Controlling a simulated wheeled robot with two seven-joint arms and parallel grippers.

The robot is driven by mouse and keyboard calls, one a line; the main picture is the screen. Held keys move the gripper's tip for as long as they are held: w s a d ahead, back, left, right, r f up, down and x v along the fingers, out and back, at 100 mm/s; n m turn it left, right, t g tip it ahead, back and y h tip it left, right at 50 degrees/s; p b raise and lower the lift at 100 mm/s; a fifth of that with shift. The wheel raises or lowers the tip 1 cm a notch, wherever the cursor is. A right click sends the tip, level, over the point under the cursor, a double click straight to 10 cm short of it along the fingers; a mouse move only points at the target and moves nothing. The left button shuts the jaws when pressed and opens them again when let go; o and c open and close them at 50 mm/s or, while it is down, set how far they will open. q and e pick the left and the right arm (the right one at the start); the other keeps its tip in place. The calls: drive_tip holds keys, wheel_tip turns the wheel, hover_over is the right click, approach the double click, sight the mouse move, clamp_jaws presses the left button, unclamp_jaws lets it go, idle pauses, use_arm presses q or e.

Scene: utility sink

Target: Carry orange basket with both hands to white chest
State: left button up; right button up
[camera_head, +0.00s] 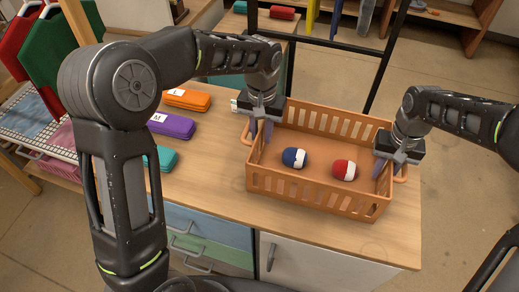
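The orange basket (310,192) stands upright on a wooden-topped counter (215,185). Inside it lie a blue-and-white ball-like item (294,158) and a red-and-white one (344,170). My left gripper (261,130) points down at the basket's left end, by the left handle, with its fingers at the rim. My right gripper (387,168) is at the right end, by the right handle (401,176). Whether either is closed on the basket cannot be made out. A white cabinet front (315,264) shows below the counter top; I cannot tell whether it is the white chest.
Orange (187,99), purple (171,125) and teal (162,158) cases lie on the counter left of the basket. A black frame (335,45) stands behind it. A rack with red and green items (60,50) is at far left. Open floor (465,130) lies to the right.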

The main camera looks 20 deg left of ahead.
sight(262, 126)
use_arm(q)
drive_tip(key=shift+r, duration=2.3)
use_arm(e)
wheel_tip(262, 126, up, 12)
drive_tip(key=shift+r, duration=0.1)
